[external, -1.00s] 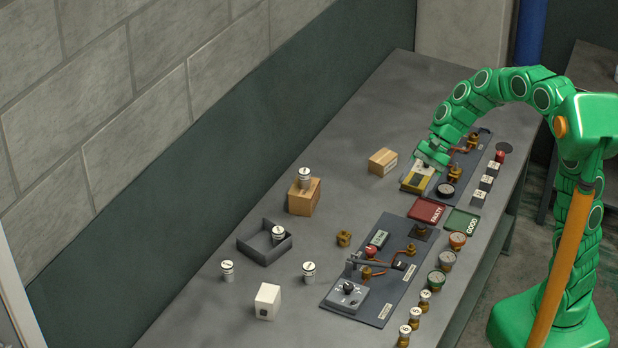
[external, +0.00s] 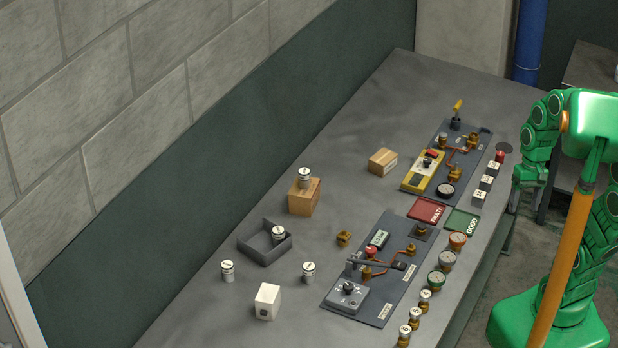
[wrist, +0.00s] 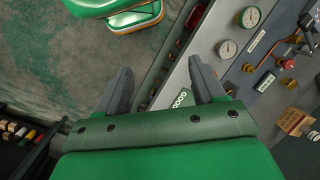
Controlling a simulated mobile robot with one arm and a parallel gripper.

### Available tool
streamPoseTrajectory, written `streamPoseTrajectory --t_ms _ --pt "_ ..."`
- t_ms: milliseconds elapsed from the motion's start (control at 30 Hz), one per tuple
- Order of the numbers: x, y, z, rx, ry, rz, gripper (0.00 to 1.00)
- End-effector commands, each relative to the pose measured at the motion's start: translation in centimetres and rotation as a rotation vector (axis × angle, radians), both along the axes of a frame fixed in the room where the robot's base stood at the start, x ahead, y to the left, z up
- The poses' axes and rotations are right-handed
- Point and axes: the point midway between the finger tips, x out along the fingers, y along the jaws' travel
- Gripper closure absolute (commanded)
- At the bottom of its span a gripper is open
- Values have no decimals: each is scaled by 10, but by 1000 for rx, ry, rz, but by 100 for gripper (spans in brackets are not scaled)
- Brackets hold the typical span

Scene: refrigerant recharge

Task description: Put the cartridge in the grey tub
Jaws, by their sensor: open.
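The grey tub (external: 262,252) is a low, open-topped tray on the bench. A white-and-metal cartridge (external: 278,233) with a dark band stands in it. Similar cartridges stand on a cardboard box (external: 304,176), on the bench left of the tub (external: 227,270), and on the bench right of it (external: 309,271). I cannot tell which one the task means. My gripper (external: 514,207) hangs beyond the bench's right edge, far from the tub and these cartridges. In the wrist view my gripper (wrist: 160,75) has its fingers apart with nothing between them.
The bench holds a front panel (external: 390,300) with a dial and pipes, and a rear panel (external: 466,135). Red FAULTY (external: 427,209) and green GOOD (external: 462,222) trays lie between. Gauges line the right edge. A white block (external: 267,301) stands near the tub. The back-left bench is clear.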

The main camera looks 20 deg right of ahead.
Motion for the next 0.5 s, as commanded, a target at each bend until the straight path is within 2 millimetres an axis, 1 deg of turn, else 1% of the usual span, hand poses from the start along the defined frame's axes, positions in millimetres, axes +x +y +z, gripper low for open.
streamPoseTrajectory --t_ms 33,100,200,333,500 --pt "-10 -12 1 -25 -15 11 31" --pt "-23 -27 0 -57 -23 36 31" --pt "-39 -43 -1 -94 -29 63 31" --pt "-52 -56 -3 -123 -30 88 31" --pt "-57 -62 -3 -136 -32 99 31"
